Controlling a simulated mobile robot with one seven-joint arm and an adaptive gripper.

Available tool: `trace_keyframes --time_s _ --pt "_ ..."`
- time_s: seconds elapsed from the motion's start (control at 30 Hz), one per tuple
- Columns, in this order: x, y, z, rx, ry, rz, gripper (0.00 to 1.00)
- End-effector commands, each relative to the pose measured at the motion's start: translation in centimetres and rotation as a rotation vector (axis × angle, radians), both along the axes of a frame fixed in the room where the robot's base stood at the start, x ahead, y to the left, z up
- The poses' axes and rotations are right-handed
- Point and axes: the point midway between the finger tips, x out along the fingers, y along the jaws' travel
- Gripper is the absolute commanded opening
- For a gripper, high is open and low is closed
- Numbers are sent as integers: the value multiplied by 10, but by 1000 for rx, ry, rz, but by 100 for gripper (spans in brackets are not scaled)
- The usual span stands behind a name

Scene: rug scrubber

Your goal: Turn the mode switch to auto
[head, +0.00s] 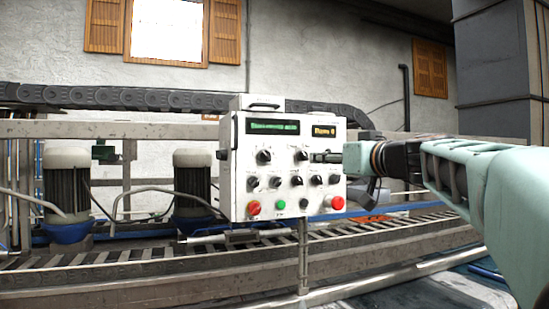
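A white control box (238,165) stands in the middle of the head view. Its front has two larger black rotary knobs, one on the left (263,157) and one on the right (302,155). Below them is a row of several smaller black knobs (297,180). Labels are too small to read, so I cannot tell which knob is the mode switch or its setting. My gripper (318,157) reaches in from the right, its fingertips close beside the right larger knob. I cannot tell whether they touch it or how wide they are.
The box carries a green display (272,126) and an amber display (324,131). Along its bottom are a red knob (254,208), a green button (281,205) and a red button (337,202). Motors (193,185) stand to the left. A conveyor (150,262) runs below the box.

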Motion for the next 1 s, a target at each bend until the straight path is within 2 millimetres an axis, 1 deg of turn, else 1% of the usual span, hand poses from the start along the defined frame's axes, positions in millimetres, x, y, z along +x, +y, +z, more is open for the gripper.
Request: trace_keyframes --time_s 0.07,0.17,0.5,0.6,0.8,1.0 --pt "2 3 3 -3 -9 9 39" --pt "11 7 5 -3 -9 12 39" --pt "70 26 6 -3 -6 10 39" --pt "84 31 5 -2 -7 10 39" --pt "99 35 3 -5 -8 8 39" --pt "103 36 2 -4 -9 7 39"
